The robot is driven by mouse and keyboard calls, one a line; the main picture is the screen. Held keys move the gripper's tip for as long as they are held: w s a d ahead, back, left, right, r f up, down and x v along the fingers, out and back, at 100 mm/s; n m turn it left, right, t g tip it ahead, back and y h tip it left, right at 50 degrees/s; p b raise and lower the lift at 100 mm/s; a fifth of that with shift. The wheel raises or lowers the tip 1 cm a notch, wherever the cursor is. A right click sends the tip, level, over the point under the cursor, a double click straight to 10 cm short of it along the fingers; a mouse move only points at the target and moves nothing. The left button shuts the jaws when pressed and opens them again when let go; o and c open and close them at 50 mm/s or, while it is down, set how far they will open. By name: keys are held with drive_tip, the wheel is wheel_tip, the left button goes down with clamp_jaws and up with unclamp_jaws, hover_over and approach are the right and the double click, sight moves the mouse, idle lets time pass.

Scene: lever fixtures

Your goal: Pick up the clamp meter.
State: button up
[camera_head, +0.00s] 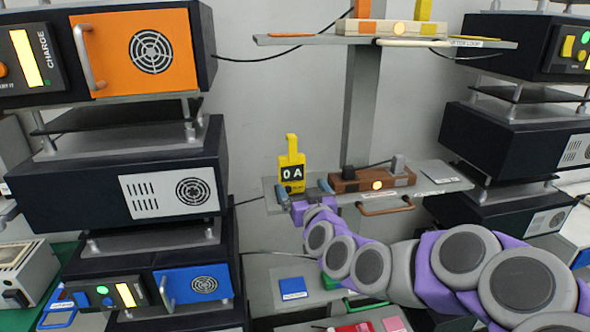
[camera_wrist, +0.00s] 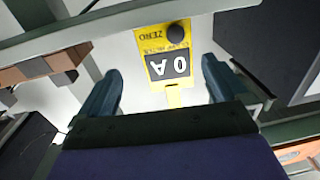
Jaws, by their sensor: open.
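The yellow clamp meter (camera_head: 291,172) stands upright on the left end of the middle shelf, its dark display reading "0 A". In the wrist view the clamp meter (camera_wrist: 168,62) appears upside down, between and beyond the two fingers. My gripper (camera_head: 303,188) is at the front of the shelf, just in front of the meter, with one blue-grey finger on each side of the meter's lower part. In the wrist view my gripper (camera_wrist: 160,85) is open, with a gap between each finger and the meter. The meter's base is partly hidden in the head view.
An upper shelf (camera_head: 275,40) is overhead. Stacks of dark equipment (camera_head: 125,185) stand left and right. A lower shelf holds a blue block (camera_head: 292,287).

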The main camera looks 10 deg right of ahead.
sight(293, 179)
drive_tip(key=shift+w+a+f, duration=0.1)
drive_tip(key=shift+w+a, duration=0.4)
drive_tip(key=shift+w, duration=0.35)
drive_tip(key=shift+w+a, duration=0.45)
drive_tip(key=shift+w, duration=0.35)
drive_tip(key=w, duration=0.2)
drive_tip(key=w+d+b, duration=0.1)
drive_tip(key=w, duration=0.1)
drive_tip(key=shift+w, duration=0.1)
drive_tip(key=shift+w+a, duration=0.4)
drive_tip(key=shift+d, duration=0.2)
drive_tip(key=c, duration=0.6)
drive_tip(key=shift+a, duration=0.1)
drive_tip(key=c, duration=0.5)
